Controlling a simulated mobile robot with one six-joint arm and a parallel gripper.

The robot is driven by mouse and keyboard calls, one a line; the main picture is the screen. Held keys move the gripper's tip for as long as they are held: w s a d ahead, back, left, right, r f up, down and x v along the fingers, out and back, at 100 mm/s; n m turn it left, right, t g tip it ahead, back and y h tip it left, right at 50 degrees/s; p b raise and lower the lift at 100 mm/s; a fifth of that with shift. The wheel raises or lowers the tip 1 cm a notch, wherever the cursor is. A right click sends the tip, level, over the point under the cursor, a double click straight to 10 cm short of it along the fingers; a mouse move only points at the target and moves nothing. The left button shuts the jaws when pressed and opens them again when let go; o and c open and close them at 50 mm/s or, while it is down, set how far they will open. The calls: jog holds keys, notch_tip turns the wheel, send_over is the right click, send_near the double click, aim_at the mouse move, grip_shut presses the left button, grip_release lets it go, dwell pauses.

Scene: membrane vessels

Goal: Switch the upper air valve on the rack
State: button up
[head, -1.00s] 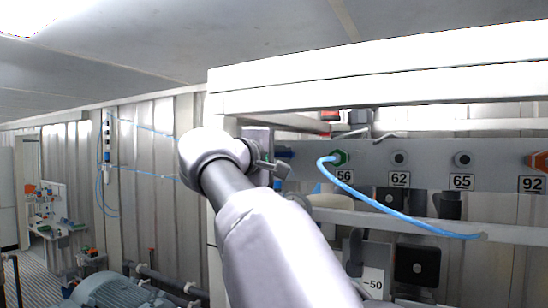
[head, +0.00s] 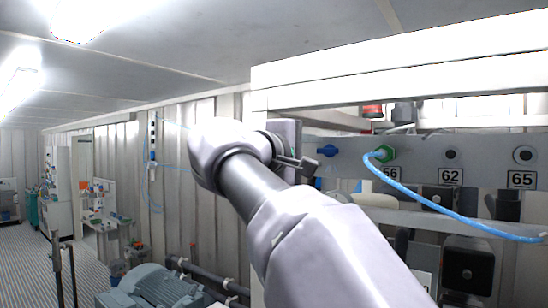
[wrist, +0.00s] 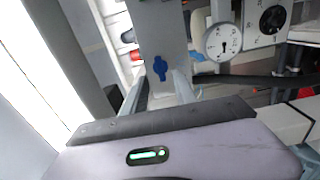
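The upper air valve is a small blue handle (head: 327,151) on the grey rack panel, left of the green fitting marked 56. In the wrist view the blue handle (wrist: 160,67) stands out from a grey panel, roughly upright in the picture. My gripper (head: 305,166) is close to the left of the handle in the head view. In the wrist view its two fingers (wrist: 161,82) are apart, with the handle showing between and just beyond their tips. Nothing is held. I cannot tell whether a finger touches the handle.
A green fitting (head: 384,154) with a blue hose (head: 440,207) runs to the right across the rack. A round gauge (wrist: 223,42) and a black knob (wrist: 272,19) are right of the handle. A blue-grey motor (head: 160,290) stands on the floor at left.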

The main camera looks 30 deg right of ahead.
jog(key=v, duration=1.1)
